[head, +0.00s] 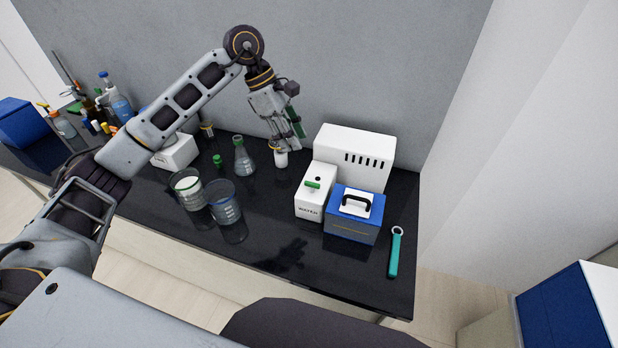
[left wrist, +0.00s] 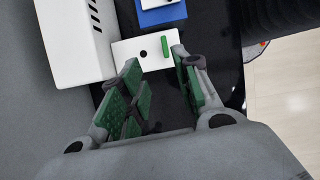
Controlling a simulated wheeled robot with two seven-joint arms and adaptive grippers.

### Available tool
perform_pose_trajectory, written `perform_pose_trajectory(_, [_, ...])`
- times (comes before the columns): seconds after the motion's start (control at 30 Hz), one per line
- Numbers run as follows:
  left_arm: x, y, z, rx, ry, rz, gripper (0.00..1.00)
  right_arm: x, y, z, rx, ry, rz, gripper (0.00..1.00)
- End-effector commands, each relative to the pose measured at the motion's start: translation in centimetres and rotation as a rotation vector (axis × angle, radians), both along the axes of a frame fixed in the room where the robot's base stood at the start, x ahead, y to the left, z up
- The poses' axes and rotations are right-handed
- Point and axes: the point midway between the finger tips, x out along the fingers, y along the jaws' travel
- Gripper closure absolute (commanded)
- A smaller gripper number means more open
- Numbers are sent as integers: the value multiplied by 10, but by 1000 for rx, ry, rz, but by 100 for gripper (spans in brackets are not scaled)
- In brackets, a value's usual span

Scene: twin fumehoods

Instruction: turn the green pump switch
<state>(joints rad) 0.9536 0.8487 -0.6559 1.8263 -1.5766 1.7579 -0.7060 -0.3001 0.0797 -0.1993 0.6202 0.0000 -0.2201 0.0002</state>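The green pump switch (head: 313,184) is a small green bar on top of a white box (head: 309,205) with dark lettering on its front. In the left wrist view the switch (left wrist: 166,47) lies just beyond the fingertips, beside a dark round spot on the white box (left wrist: 131,52). My left gripper (head: 289,138) is above the bench, up and to the left of the white box in the head view. Its green-padded fingers (left wrist: 158,82) are spread apart with nothing between them, and it appears clear of the switch. My right gripper is not in view.
A larger white vented unit (head: 355,150) stands behind the white box. A blue case (head: 351,229) with a black handle is to its right, then a teal wrench (head: 394,255). A flask (head: 243,160), small bottle (head: 281,159) and two beakers (head: 222,204) stand left. The bench front is clear.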

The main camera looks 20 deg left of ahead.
Motion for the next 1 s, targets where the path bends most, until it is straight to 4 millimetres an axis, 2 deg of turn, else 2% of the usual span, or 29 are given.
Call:
perform_pose_trajectory(0.2, [-5, 5, -2, 25, -7, -75, 68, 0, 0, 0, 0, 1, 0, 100])
perform_pose_trajectory(0.67, [-5, 4, -4, 23, -9, -80, 68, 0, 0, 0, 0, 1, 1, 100])
perform_pose_trajectory(1.0, [-6, -6, -26, 22, -6, -81, 68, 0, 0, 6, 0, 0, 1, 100])
